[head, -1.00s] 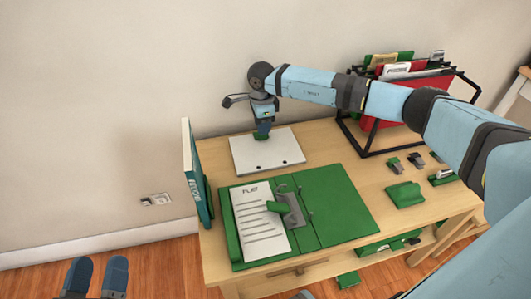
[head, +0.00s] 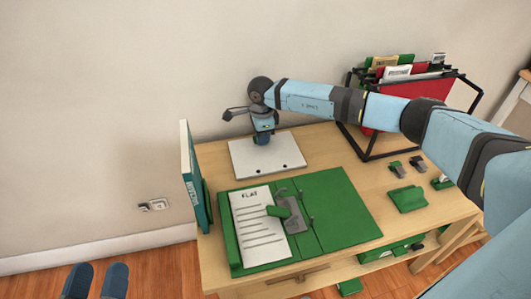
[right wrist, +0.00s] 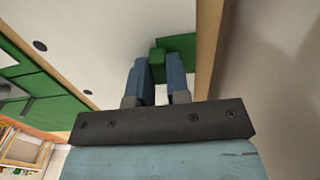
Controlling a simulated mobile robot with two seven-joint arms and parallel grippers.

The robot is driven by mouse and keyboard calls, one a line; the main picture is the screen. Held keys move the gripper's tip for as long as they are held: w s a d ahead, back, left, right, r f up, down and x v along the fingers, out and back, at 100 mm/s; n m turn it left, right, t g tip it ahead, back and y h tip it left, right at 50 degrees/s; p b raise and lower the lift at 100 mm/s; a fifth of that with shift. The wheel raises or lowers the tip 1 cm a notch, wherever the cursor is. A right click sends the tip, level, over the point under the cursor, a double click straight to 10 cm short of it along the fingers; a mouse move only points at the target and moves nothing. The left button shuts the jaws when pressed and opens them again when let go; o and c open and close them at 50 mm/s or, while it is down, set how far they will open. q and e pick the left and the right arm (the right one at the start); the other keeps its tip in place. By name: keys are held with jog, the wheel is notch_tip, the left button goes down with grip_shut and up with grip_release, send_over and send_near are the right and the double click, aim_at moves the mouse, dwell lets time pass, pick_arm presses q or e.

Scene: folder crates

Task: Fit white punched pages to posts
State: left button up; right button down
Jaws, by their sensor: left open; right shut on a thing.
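The white punched pages (head: 240,158) lie flat on the table behind the binder, with two dark holes along their front edge; the pages also show in the right wrist view (right wrist: 100,40). My right gripper (head: 263,140) is above them, shut on a green tab (right wrist: 157,60) at the pages' far side. The open green binder (head: 345,205) lies in front, with small posts near its middle and a grey clamp (head: 292,216) with a green lever. A printed sheet (head: 258,230) covers part of its left side. My left gripper (head: 95,280) is open and empty, off the table's left side.
A teal-and-white book (head: 190,175) stands upright at the table's left edge. A black wire rack (head: 365,140) with folders stands at the back right. A green block (head: 408,199) and small clips (head: 397,169) lie at the right. The wall is close behind the table.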

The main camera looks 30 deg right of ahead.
jog(key=shift+r+p, duration=1.3)
jog(key=shift+r, duration=0.5)
